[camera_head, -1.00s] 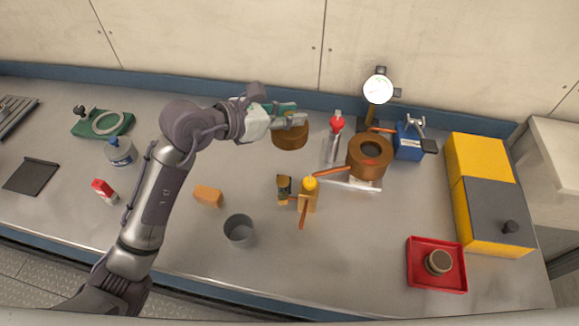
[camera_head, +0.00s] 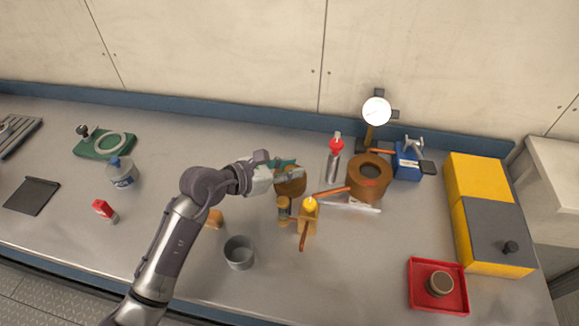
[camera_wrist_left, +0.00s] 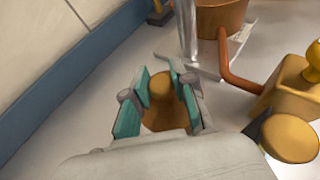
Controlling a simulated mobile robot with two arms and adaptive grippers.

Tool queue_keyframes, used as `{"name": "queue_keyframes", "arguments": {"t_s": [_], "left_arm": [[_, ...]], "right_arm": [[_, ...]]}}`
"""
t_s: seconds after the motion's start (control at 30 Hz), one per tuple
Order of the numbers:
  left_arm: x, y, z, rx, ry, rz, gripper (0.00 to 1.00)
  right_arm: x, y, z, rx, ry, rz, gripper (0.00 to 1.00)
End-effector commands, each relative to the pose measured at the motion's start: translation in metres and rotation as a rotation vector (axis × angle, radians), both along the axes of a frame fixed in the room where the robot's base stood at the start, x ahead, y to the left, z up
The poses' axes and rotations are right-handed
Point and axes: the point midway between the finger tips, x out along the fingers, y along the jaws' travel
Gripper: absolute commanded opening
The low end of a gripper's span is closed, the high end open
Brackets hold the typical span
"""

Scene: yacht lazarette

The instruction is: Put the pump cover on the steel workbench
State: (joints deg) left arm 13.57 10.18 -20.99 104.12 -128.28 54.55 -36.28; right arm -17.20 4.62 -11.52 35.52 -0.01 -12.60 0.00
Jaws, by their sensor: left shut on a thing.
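The pump cover, a round bronze-brown piece (camera_head: 291,187), is in my left gripper (camera_head: 283,175), near the middle of the steel workbench (camera_head: 160,230). In the left wrist view, the teal fingers (camera_wrist_left: 157,100) stand on both sides of its knob (camera_wrist_left: 162,87), and the brown body (camera_wrist_left: 165,118) shows below. My left gripper is shut on it. I cannot tell whether its underside touches the bench. My right gripper is not in view.
Just in front of the cover stand a small brass-topped piece (camera_head: 283,208) and a yellow-knobbed valve (camera_head: 309,212). A copper ring-shaped body (camera_head: 367,185) is to the right, a grey cup (camera_head: 239,258) in front.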

Motion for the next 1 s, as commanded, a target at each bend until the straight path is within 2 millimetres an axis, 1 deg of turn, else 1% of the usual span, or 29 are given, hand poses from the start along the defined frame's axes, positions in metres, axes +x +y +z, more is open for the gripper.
{"name": "queue_keyframes", "arguments": {"t_s": [0.07, 0.1, 0.17, 0.2, 0.23, 0.47, 0.6, 0.67, 0.77, 1.0], "left_arm": [[0.0, 0.0, -0.003, 0.0, -0.002, 0.001, 0.0], [0.0, 0.0, -0.003, 0.0, 0.0, 0.001, 0.3], [0.0, 0.0, -0.002, 0.0, 0.0, 0.0, 0.4], [0.0, 0.0, -0.002, 0.0, 0.0, 0.0, 0.46], [0.0, 0.0, -0.002, 0.0, 0.0, 0.0, 0.5], [0.0, 0.0, -0.002, 0.001, 0.001, 0.0, 0.5], [-0.001, 0.002, 0.002, 0.001, 0.001, 0.0, 0.5], [-0.004, 0.008, 0.003, 0.003, 0.0, 0.001, 0.5], [-0.013, 0.022, 0.009, 0.004, -0.002, 0.002, 0.5], [-0.04, 0.062, 0.028, 0.005, -0.003, 0.002, 0.5]], "right_arm": [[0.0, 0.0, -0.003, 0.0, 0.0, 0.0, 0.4], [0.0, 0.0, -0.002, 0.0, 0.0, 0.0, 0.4], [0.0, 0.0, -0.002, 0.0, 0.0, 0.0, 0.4], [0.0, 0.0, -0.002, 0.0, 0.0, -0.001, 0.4], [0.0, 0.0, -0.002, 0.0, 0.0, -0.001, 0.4], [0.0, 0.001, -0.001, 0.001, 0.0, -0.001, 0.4], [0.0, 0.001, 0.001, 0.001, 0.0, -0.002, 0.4], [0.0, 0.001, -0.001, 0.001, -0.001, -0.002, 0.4], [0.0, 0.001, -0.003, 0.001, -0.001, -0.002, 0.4], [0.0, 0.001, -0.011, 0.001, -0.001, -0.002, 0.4]]}}
